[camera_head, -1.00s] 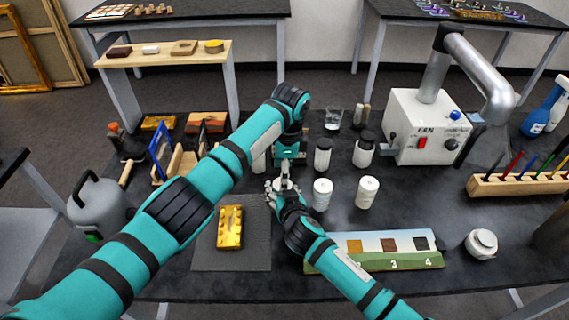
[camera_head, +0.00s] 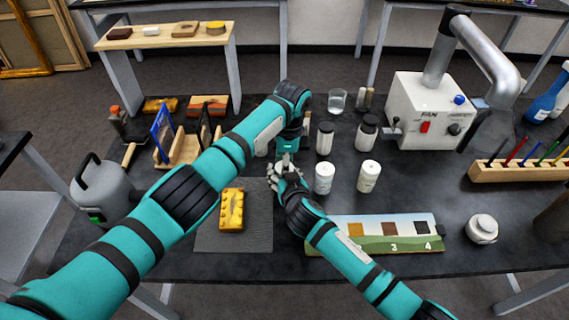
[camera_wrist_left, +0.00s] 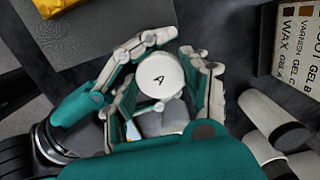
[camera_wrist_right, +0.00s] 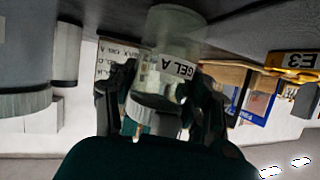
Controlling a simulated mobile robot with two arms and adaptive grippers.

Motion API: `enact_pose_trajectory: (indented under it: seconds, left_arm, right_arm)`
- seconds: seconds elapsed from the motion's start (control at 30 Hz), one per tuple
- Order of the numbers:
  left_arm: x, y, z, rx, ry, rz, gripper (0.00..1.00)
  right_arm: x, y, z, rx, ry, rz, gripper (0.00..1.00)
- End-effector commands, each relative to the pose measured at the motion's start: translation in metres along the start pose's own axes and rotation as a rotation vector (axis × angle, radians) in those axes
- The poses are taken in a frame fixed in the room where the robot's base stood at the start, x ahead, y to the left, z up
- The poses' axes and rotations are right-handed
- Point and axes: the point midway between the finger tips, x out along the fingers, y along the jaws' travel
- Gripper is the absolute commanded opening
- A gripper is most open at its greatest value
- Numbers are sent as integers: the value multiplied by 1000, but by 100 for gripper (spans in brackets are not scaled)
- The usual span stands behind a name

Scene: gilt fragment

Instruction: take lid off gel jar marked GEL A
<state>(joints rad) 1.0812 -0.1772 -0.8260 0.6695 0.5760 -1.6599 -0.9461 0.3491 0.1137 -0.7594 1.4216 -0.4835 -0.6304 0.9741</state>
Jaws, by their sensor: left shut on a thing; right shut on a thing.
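The gel jar (camera_wrist_right: 172,65) is a clear, pale jar labelled GEL A, held between the fingers of my right gripper (camera_wrist_right: 160,105) in the right wrist view, which shows the table at the top. Its white ridged lid (camera_wrist_right: 152,108) appears to sit on the jar. In the left wrist view the lid, marked A (camera_wrist_left: 160,78), lies between the fingers of my left gripper (camera_wrist_left: 160,85), shut on it. In the head view my left gripper (camera_head: 287,150) is directly above my right gripper (camera_head: 281,178); the fingers and arms mostly hide the jar.
Two white-lidded jars (camera_head: 325,178) (camera_head: 369,176) stand close on the right, dark-lidded jars (camera_head: 367,132) behind. A gilt fragment (camera_head: 231,210) lies on a grey mat (camera_head: 212,240) at left. A sample board (camera_head: 390,235) lies in front, right. A fan box (camera_head: 430,110) stands further back.

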Motion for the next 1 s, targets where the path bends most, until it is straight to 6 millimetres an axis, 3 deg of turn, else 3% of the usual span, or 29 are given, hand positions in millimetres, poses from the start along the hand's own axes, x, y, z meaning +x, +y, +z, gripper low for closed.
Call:
enact_pose_trajectory:
  seconds: [0.17, 0.4, 0.63, 0.67, 0.83, 1.0]
  left_arm:
    - [0, 0, 0, -31, 1, -1, 9]
    - [0, 0, 0, -289, 1, 0, 9]
    - [0, 0, 0, -295, 1, -1, 9]
    - [0, 0, 0, -295, 1, -1, 49]
    - [0, 0, 0, -294, 1, -1, 71]
    - [0, 0, 0, -294, 0, 0, 71]
  right_arm:
    - [0, 0, -1, 0, 2, -1, 0]
    - [0, -1, -1, 0, 2, -1, 0]
    - [0, -1, -1, 0, 2, -2, 0]
    - [0, -1, -1, 0, 2, -2, 0]
    - [0, -1, -1, 0, 2, -2, 0]
    - [0, -1, -1, 0, 2, -1, 0]
